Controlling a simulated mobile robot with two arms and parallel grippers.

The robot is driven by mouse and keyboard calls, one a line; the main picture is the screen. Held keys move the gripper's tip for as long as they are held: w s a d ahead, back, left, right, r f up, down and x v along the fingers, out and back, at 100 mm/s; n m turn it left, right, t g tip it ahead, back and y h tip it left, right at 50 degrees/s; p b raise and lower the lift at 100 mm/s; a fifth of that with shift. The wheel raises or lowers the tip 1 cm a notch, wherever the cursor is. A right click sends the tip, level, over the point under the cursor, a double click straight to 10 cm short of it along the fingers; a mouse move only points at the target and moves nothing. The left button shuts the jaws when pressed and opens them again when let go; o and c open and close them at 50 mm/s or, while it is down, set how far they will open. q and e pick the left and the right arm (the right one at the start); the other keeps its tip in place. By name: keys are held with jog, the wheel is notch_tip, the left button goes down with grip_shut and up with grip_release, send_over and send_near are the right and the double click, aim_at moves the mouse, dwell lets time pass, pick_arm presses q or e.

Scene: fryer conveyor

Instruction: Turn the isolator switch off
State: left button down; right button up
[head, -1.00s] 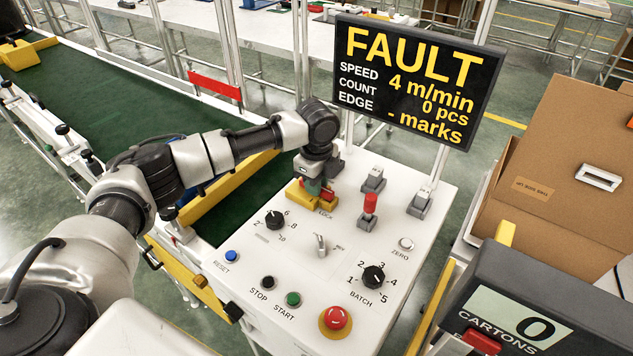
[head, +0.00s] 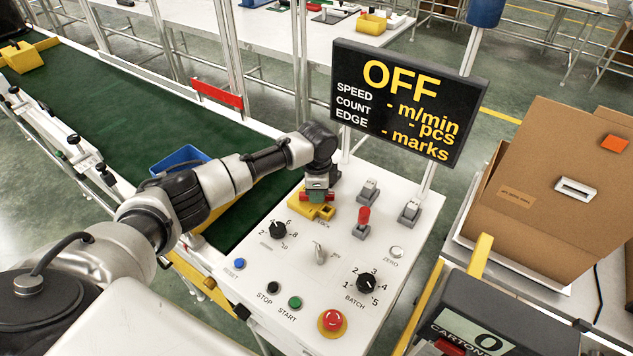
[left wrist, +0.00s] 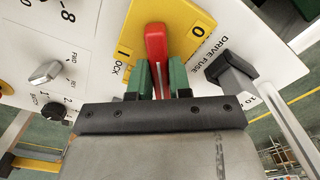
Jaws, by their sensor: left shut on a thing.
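The isolator switch is a yellow plate (head: 303,211) with a red handle at the back left of the white control panel (head: 340,280). In the left wrist view the plate (left wrist: 185,22) carries the marks I and 0, and the red handle (left wrist: 156,45) rises from between my fingers. My left gripper (head: 317,196) comes down over the switch from above. In the left wrist view its green fingers (left wrist: 158,80) are shut on the red handle from both sides. The fingers hide the handle's lower end. The display (head: 410,100) reads OFF. My right gripper is not in view.
The panel also carries a red lever (head: 363,218), grey levers (head: 370,188), a black batch knob (head: 367,283) and a red emergency button (head: 332,321). The green conveyor (head: 120,120) runs at the left. A cardboard carton (head: 540,190) stands at the right.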

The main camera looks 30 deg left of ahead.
pick_arm(q)
jog(key=n+p, duration=0.1)
jog(key=n, duration=0.1)
jog(key=n+p, duration=0.3)
jog(key=shift+w+a+r+n, duration=0.2)
jog(key=shift+w+a+n, duration=0.1)
jog(key=shift+w+n, duration=0.1)
jog(key=n+p, duration=0.2)
jog(key=n, duration=0.1)
jog(key=shift+w+a, duration=0.1)
jog(key=shift+a, duration=0.15)
jog(key=shift+w+a+f+n+p, duration=0.1)
jog(key=shift+a+n+p, duration=0.1)
jog(key=shift+n+p, duration=0.7)
jog(key=shift+n, duration=0.4)
jog(key=c, duration=1)
grip_release()
jog(key=shift+c, duration=0.2)
notch_tip(320, 180, up, 11)
jog(key=b, duration=0.1)
jog(key=shift+f, duration=0.15)
jog(key=shift+f, duration=0.1)
